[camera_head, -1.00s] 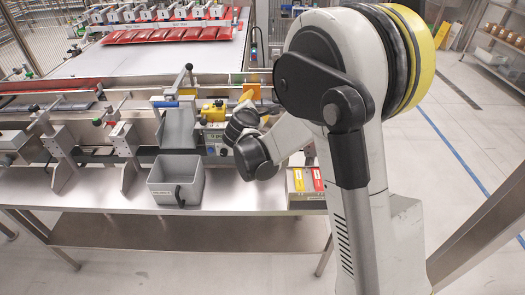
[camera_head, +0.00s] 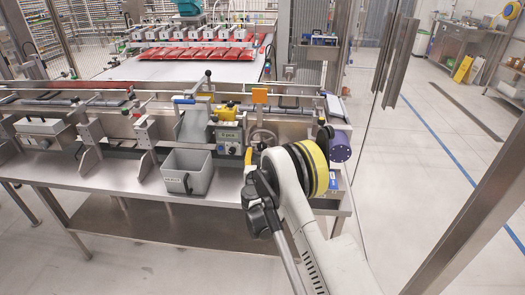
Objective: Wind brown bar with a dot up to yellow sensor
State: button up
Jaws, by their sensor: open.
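A yellow block (camera_head: 227,111), which may be the yellow sensor, sits on top of a grey control box with a display (camera_head: 229,138) at the middle of the machine. A round metal handwheel (camera_head: 262,138) is below that plate, partly hidden by my arm. I cannot make out a brown bar with a dot. My arm rises from the lower right, its yellow and black joint in front of the machine's right end.
A grey bin (camera_head: 187,172) stands on the steel table (camera_head: 110,181) left of my arm. A lever with a black knob (camera_head: 208,74) rises behind it. Glass doors and open floor lie right.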

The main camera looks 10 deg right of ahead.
aim_at(262, 148)
jog(key=shift+b+x, duration=0.6)
jog(key=shift+x, duration=1.75)
jog(key=c, duration=1.2)
